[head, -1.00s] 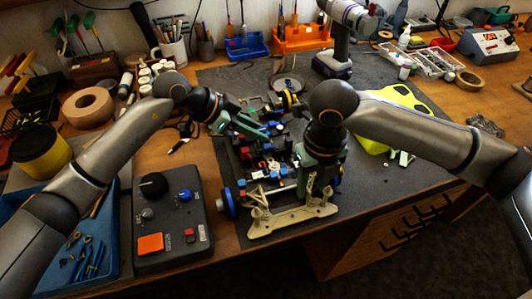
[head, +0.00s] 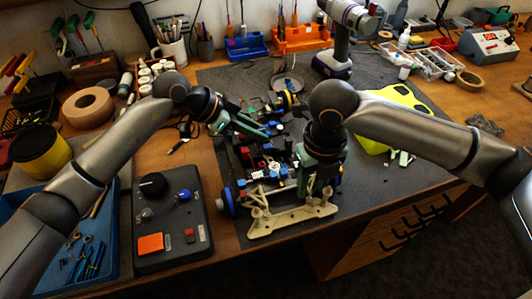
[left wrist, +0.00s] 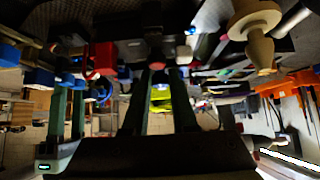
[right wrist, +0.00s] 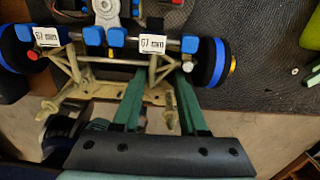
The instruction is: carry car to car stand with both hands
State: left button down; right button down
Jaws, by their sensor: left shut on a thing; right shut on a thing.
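The car is an open chassis with blue, red and black parts and a cream bumper (head: 292,216), at the front middle of the dark mat in the head view. In the right wrist view its cream bumper (right wrist: 110,91) and wheels with blue rims (right wrist: 213,62) show close up. My left gripper (head: 258,133) is shut on the car's left side, over its middle. My right gripper (head: 318,180) is shut on the car near the bumper; its green fingers (right wrist: 158,88) reach in beside the cream supports. I cannot make out the car stand or whether the car is clear of the mat.
A control box (head: 172,222) with knobs and buttons stands left of the car. A yellow-green body shell (head: 402,105) lies to the right. A drill (head: 338,40) and an orange bin (head: 302,38) stand behind. The mat (head: 400,185) is clear at the front right.

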dwell(0.6)
pick_arm(q)
jog(key=shift+w+r, duration=0.1)
jog(key=shift+r, duration=0.25)
pick_arm(e)
jog(key=shift+w+r, duration=0.15)
jog(key=shift+r, duration=0.05)
